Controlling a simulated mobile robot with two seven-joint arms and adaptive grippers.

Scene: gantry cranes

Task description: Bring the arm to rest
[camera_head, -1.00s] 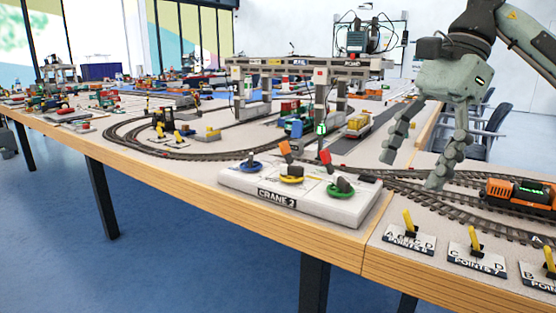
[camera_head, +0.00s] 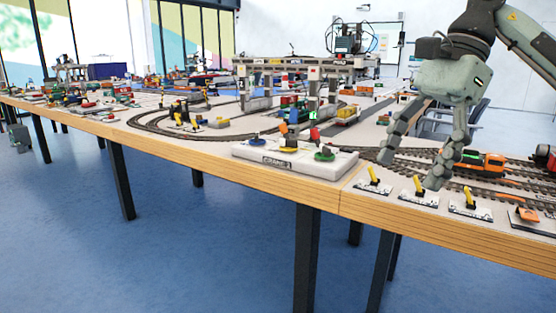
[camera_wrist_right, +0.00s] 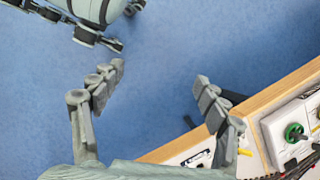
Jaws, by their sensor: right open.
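My right gripper (camera_head: 410,172) hangs from the arm at the upper right of the head view, with its fingers pointing down. It is open, and nothing is between its fingers. In the head view it overlaps the front of the layout table. In the right wrist view the open fingers (camera_wrist_right: 158,75) have blue floor between them, and the table's wooden edge (camera_wrist_right: 270,97) is to their right.
The table's front edge (camera_head: 215,165) runs across the view. On it are the crane control panel (camera_head: 255,157) with levers, a gantry crane (camera_head: 300,66), an orange locomotive (camera_head: 482,162) and several yellow point levers (camera_head: 419,186). Blue floor (camera_head: 170,260) in front is clear.

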